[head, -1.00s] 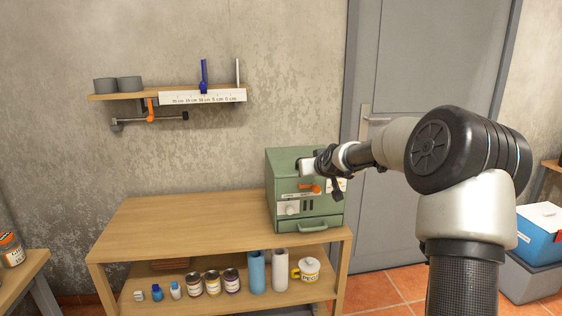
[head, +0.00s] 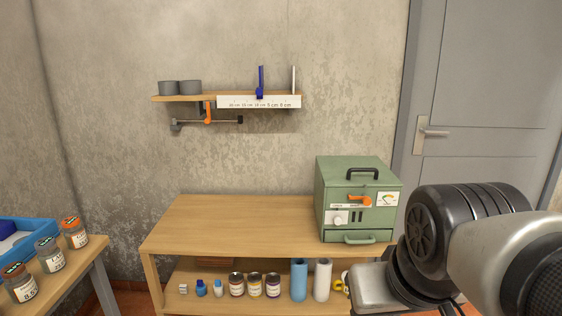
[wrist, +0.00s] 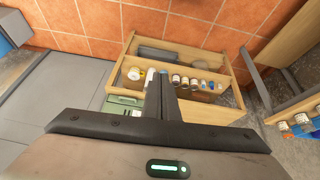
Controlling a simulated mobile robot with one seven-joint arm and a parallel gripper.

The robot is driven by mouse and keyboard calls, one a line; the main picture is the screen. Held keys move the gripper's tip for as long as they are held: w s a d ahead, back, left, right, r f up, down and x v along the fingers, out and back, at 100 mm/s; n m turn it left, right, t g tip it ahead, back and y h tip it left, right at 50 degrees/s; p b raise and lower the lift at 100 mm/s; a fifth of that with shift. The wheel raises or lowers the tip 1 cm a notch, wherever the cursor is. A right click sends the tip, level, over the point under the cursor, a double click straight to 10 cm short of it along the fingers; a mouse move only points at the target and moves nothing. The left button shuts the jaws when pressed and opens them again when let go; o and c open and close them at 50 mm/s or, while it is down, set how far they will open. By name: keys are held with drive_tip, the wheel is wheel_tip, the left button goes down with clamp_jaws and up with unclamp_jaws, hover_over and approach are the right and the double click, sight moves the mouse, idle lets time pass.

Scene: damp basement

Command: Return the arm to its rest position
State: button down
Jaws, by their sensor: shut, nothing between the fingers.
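My arm (head: 450,235) is folded at the lower right of the head view, in front of the right end of the wooden workbench. Its gripper end is not clearly seen there. In the wrist view my gripper (wrist: 161,82) is shut and empty, with its dark fingers together at the middle of the picture. It is clear of the bench and its items. The green box (head: 333,190) with a black top handle and an orange lever stands on the bench's right end. It shows partly in the wrist view (wrist: 122,105), behind my gripper.
The workbench (head: 230,220) top is clear left of the box. Its lower shelf holds several jars, a blue cylinder (head: 299,278) and a white cylinder (head: 322,278). A wall shelf (head: 185,98) hangs above. A side table with jars (head: 75,232) stands left, a grey door (head: 480,100) right.

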wheel_tip(320, 180, up, 22)
drive_tip(key=s+p, duration=0.1)
drive_tip(key=p, duration=2.1)
drive_tip(key=shift+s+m+p, duration=0.3)
drive_tip(key=shift+a+f, duration=0.1)
drive_tip(key=shift+f, duration=0.05)
